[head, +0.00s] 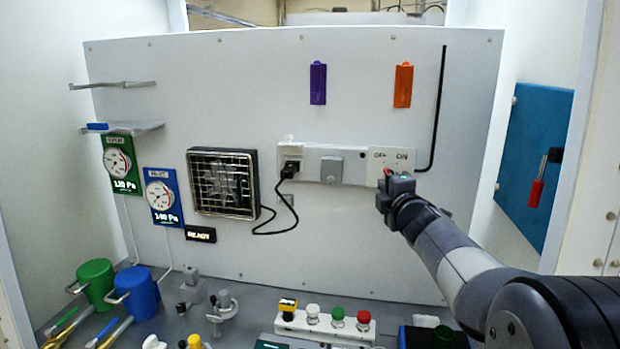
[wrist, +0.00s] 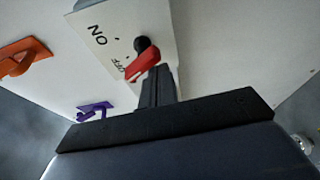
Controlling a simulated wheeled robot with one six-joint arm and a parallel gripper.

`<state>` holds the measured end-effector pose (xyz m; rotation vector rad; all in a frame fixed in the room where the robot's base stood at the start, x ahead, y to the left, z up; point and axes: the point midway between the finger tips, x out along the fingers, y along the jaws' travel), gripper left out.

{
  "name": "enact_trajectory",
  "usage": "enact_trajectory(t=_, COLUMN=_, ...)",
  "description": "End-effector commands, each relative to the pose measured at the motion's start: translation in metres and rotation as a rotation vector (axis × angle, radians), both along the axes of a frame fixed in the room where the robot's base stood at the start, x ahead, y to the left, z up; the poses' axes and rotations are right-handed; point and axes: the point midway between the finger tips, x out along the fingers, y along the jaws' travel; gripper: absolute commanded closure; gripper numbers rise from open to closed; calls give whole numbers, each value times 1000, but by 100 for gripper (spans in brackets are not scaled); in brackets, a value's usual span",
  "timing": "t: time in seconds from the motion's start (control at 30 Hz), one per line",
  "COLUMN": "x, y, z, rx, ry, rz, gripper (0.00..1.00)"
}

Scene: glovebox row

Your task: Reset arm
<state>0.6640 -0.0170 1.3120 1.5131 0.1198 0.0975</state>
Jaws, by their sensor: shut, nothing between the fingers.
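My gripper (head: 386,186) is shut and empty, in front of the white OFF/ON switch plate (head: 405,157) on the back panel. In the wrist view the closed fingers (wrist: 158,80) point at the plate (wrist: 120,35), which shows upside down. A red switch handle (wrist: 142,65) on a dark pivot shows right at the fingertips, towards the OFF label. I cannot tell whether the fingers touch it. In the head view my gripper mostly hides the handle. My arm reaches in from the lower right.
A black conduit (head: 441,110) runs beside the plate. A plugged black cord (head: 290,172) leads to a fan (head: 223,183). A button box (head: 324,326) stands below. A blue side panel (head: 535,165) is at right.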

Motion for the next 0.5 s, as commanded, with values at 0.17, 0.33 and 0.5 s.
enact_trajectory(t=0.17, x=0, y=3, z=-2, rx=185, ry=-38, rz=1, gripper=100)
enact_trajectory(t=0.33, x=1, y=5, z=2, rx=334, ry=-67, rz=1, gripper=100)
enact_trajectory(t=0.5, x=1, y=6, z=5, rx=435, ry=-87, rz=2, gripper=100)
